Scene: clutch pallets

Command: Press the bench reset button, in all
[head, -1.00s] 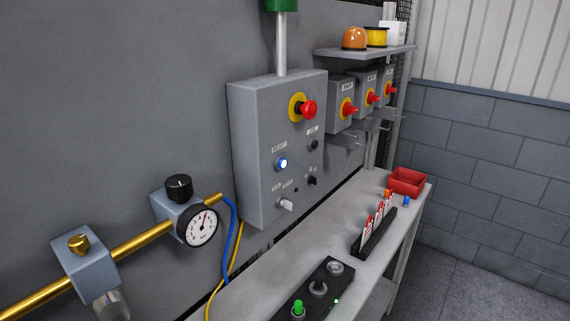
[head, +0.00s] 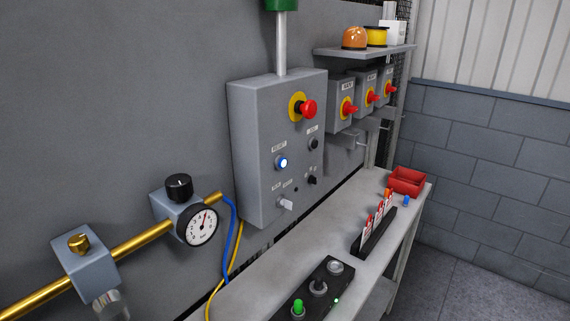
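A grey control box (head: 252,150) is mounted on the wall above the bench. On its front is a round button (head: 281,162), lit bluish white, with a small label above it that seems to read RESET. Above it is a red mushroom button (head: 308,109) on a yellow ring. Black knobs (head: 313,144) sit to its right, and a light-coloured key or selector switch (head: 286,204) is below. Neither of my grippers shows in the head view, and nothing is touching the lit button.
The bench (head: 292,255) holds a black control strip (head: 325,285) with a green button, a black rack of red-and-white tags (head: 372,238) and a red bin (head: 407,181). A brass pipe (head: 142,243) with a gauge (head: 197,225) runs at left. Switch boxes (head: 341,102) hang at right.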

